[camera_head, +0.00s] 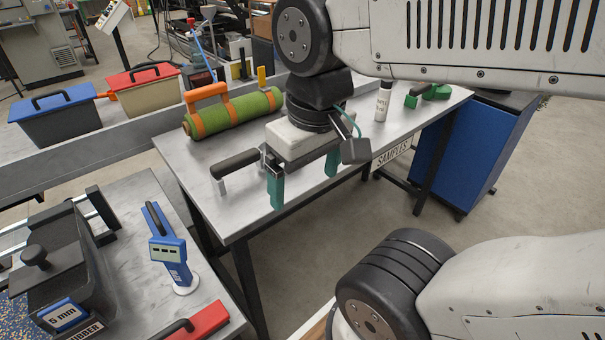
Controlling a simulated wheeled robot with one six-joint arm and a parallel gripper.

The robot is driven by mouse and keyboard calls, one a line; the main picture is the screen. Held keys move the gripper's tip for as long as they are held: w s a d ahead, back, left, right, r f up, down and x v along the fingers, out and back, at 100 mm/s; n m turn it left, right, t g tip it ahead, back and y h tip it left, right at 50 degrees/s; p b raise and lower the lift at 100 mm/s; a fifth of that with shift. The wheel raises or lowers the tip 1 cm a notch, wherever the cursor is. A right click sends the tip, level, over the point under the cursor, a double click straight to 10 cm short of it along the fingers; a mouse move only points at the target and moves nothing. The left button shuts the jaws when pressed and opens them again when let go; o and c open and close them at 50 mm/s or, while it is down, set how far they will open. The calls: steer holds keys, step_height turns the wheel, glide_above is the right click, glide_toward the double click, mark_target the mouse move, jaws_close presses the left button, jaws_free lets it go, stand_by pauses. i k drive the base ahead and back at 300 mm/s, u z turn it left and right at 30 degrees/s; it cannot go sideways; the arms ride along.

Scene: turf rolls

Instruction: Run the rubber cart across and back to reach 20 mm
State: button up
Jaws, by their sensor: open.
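The rubber cart (58,265) is a dark grey hopper with a black knob on its lid. It stands at the lower left and carries a blue "5 mm" label (65,317) and a partly cut-off label ending in "BBER". A blue hand-held device (168,249), with small display windows and a black-topped handle, stands upright on a white round foot right of the cart. It may be a depth gauge; its reading is too small to tell. My gripper (305,190) has teal fingers, is open and empty, and hangs over the front edge of the middle table, well right of the cart.
The middle table (205,165) holds a strapped green roll (235,112), a black-handled tool (236,164) beside my gripper, a white bottle (383,101) and green items. A red tool (198,323) lies at the bottom. Blue and red bins stand behind. Open floor shows centre right.

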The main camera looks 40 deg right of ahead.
mark_target(62, 258)
steer(key=k, duration=1.25)
steer(key=u, duration=0.8)
steer(key=i, duration=1.55)
steer(key=z, duration=0.8)
